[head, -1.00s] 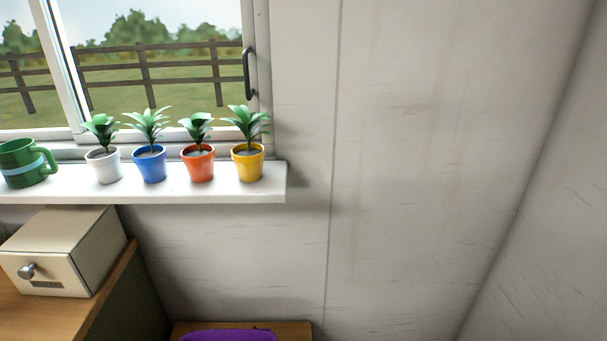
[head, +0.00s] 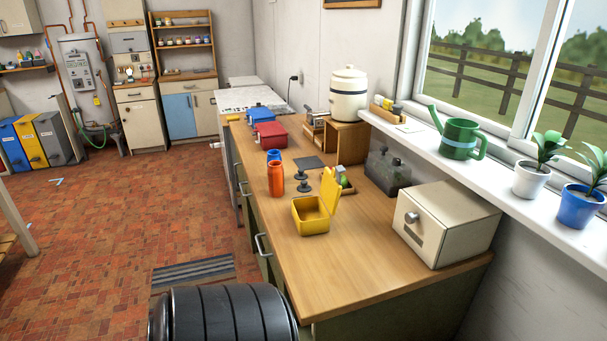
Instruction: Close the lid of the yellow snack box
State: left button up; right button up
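The yellow snack box (head: 311,219) stands on the wooden counter, in its near half. Its lid (head: 329,191) is open and stands upright on the box's right side. The inside of the box shows and looks empty. Neither of my grippers shows in the head view.
A cream box with a knob (head: 445,224) stands right of the snack box. An orange bottle (head: 276,178), a blue one and dark round pieces stand behind it. Red (head: 269,135) and blue boxes sit farther back. The counter (head: 345,272) in front of the snack box is clear.

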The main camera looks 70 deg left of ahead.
aim_at(330, 191)
jog(key=u, duration=1.75)
